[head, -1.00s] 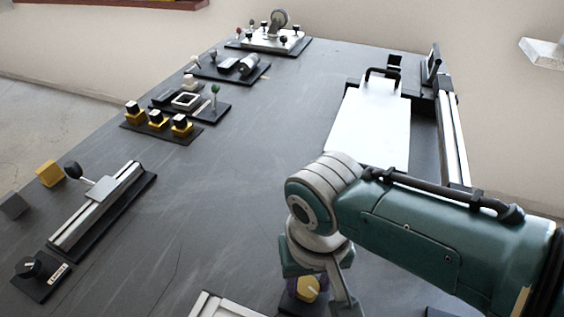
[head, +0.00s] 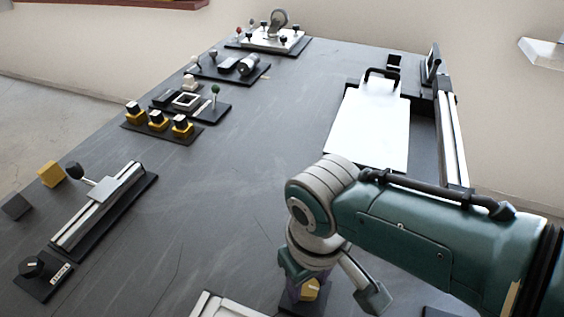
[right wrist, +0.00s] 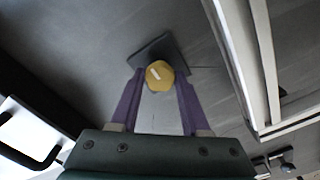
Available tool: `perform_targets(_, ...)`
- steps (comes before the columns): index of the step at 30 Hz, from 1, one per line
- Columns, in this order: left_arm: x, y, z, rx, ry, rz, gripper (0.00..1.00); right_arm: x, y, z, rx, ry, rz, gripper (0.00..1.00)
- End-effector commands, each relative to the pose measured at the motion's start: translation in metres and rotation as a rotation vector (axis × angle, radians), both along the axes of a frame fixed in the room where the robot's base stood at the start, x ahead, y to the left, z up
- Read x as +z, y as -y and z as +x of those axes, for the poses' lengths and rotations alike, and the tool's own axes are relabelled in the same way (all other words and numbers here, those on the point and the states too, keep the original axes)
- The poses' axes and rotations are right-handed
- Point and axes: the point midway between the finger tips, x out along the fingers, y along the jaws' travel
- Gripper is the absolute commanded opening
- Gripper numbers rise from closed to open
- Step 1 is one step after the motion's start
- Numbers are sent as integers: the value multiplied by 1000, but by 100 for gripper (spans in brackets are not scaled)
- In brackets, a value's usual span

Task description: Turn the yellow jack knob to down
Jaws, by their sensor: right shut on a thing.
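The yellow jack knob (head: 311,289) sits on a small dark base plate on the grey panel, low in the head view and partly hidden by my right gripper. In the right wrist view the knob (right wrist: 160,76) shows a short white mark, slanted toward the upper left of its face. My right gripper (head: 307,288) is closed around the knob, with one purple finger on each side of it in the right wrist view (right wrist: 159,82). My left gripper is not in view.
A slide rail (head: 105,205) and a black knob (head: 37,268) lie on the left of the panel. Yellow-based switches (head: 157,121) stand farther back. A white plate with a black handle (head: 370,125) lies behind my right arm. The panel's middle is clear.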

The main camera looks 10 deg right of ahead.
Motion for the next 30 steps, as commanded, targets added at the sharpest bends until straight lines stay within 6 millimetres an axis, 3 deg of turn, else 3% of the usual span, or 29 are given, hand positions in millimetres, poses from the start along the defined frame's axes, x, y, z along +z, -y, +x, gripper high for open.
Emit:
perform_targets(5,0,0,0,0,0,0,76,0,0,0,3,0,-1,0)
perform_targets(6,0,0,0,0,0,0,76,0,0,0,3,0,-1,48)
perform_targets(13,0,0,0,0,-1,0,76,0,0,0,1,0,-1,74)
perform_targets(23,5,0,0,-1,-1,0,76,6,0,0,0,0,0,76)
perform_targets(30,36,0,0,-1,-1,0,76,53,0,0,0,2,1,76)
